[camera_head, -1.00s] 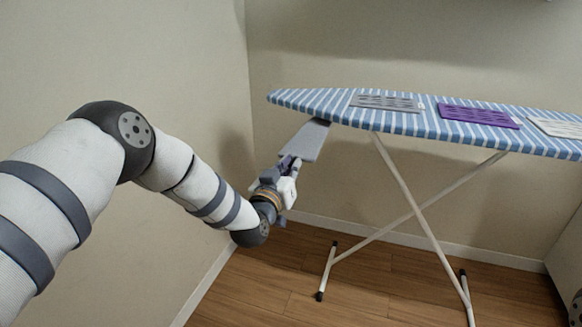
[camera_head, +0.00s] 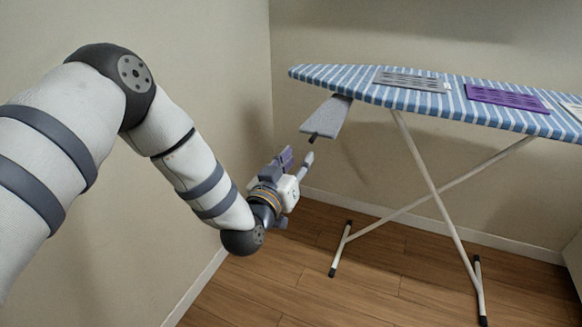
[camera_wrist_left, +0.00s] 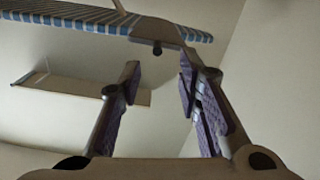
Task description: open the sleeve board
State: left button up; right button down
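The sleeve board (camera_head: 328,117) is a narrow grey board sticking out from under the left end of the blue-striped ironing board (camera_head: 345,83), with a small dark knob at its near end. In the left wrist view the sleeve board (camera_wrist_left: 158,33) is ahead of the fingers, its dark knob (camera_wrist_left: 157,48) facing me. My left gripper (camera_head: 298,161) is open and empty, below and in front of the sleeve board's near end, apart from it. Its purple-padded fingers are spread in the left wrist view (camera_wrist_left: 160,80). My right gripper is not in view.
A grey mat (camera_head: 411,81), a purple mat (camera_head: 506,98) and a whitish one (camera_head: 573,111) lie on the ironing board. White crossed legs (camera_head: 432,180) stand on the wood floor. A wall is close on the left. A pale shelf-like panel (camera_wrist_left: 75,90) shows in the left wrist view.

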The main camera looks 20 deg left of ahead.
pick_arm(q)
jog(key=s, duration=0.4)
jog(key=shift+a, duration=0.1)
jog(key=s+d+f+m+g+h+p, duration=0.1)
jog(key=s+d+f+g+p, duration=0.1)
jog(key=s+f+g, duration=1.4)
jog(key=s+a+f+g, duration=0.1)
jog(key=s+f, duration=0.1)
jog(key=s, duration=0.9)
jog(key=s+a+f+g+y, duration=0.1)
jog(key=s+f+g, duration=0.1)
jog(key=s, duration=0.9)
jog(key=s+a+f+g, duration=0.1)
jog(key=s+a+f, duration=0.1)
jog(key=s, duration=0.9)
jog(key=shift+f+g+y, duration=0.3)
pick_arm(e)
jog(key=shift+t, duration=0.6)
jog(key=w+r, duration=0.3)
pick_arm(q)
jog(key=shift+o, duration=0.4)
jog(key=shift+w, duration=0.15)
